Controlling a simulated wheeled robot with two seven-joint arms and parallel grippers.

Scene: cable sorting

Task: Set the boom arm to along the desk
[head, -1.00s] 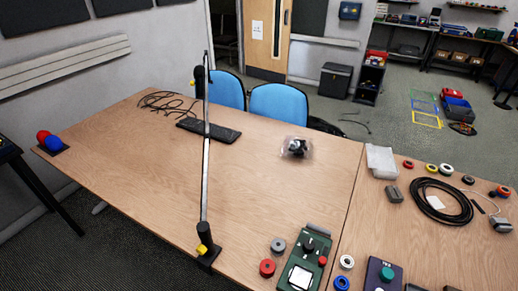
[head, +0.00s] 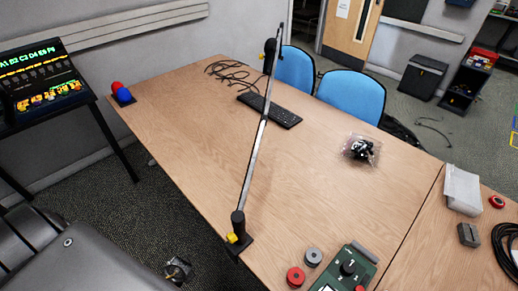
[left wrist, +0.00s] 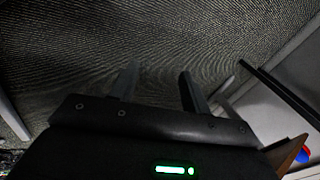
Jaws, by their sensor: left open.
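The boom arm (head: 256,151) is a long thin grey bar that rises from a black clamp base with a yellow knob (head: 234,238) at the desk's near edge. My right gripper is in neither view.
Red and blue balls (head: 121,93) sit at the desk's left corner. A keyboard (head: 270,110), loose cables (head: 228,72) and a clear bag (head: 360,150) lie on the desk. Two blue chairs (head: 350,95) stand behind it. A lit panel (head: 42,80) stands at the left. The desk's left half is mostly clear.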

